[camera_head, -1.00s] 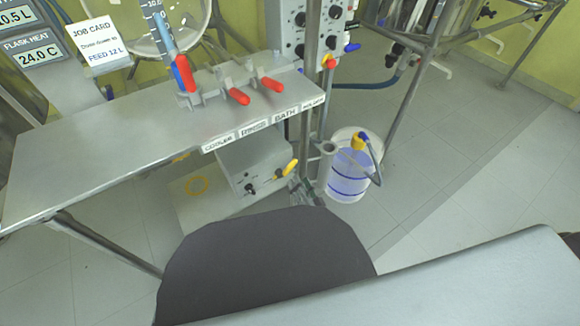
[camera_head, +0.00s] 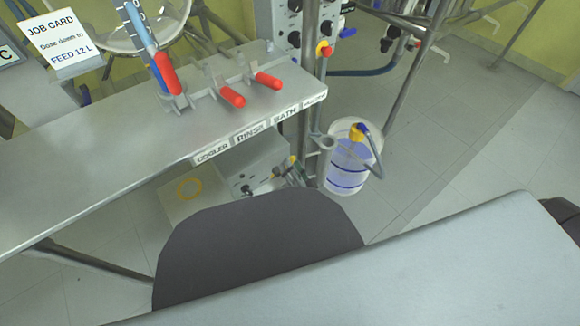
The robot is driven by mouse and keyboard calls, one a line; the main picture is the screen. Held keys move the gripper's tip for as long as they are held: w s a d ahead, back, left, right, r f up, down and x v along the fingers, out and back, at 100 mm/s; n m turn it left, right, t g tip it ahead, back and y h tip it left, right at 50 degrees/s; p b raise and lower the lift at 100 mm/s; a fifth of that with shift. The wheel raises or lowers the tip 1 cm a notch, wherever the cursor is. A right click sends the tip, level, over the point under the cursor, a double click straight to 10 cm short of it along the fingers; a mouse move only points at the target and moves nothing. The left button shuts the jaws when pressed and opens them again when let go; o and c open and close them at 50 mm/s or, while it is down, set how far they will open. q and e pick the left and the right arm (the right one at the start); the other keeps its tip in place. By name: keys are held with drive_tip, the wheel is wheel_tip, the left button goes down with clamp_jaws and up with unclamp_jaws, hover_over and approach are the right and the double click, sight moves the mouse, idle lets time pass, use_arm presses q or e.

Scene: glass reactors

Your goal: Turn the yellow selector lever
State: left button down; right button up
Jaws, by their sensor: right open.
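The yellow selector lever (camera_head: 294,161) is on the right of a pale control box (camera_head: 252,173) under the steel bench. Only a small part of it shows. My right gripper (camera_head: 286,173) is open, low in front of the box. Its fingers overlap the lever in the picture, and I cannot tell whether they touch it. My dark arm link hides the lower part of the box. My left gripper is not in view.
The steel bench (camera_head: 100,150) with red-handled levers (camera_head: 232,96) and label tags overhangs the box. A steel post (camera_head: 309,100) stands close on the right. A bucket with blue-banded liquid (camera_head: 345,178) stands beyond it. Floor to the right is clear.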

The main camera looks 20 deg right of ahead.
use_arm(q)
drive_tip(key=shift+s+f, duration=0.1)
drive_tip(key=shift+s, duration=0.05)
use_arm(e)
clamp_jaws()
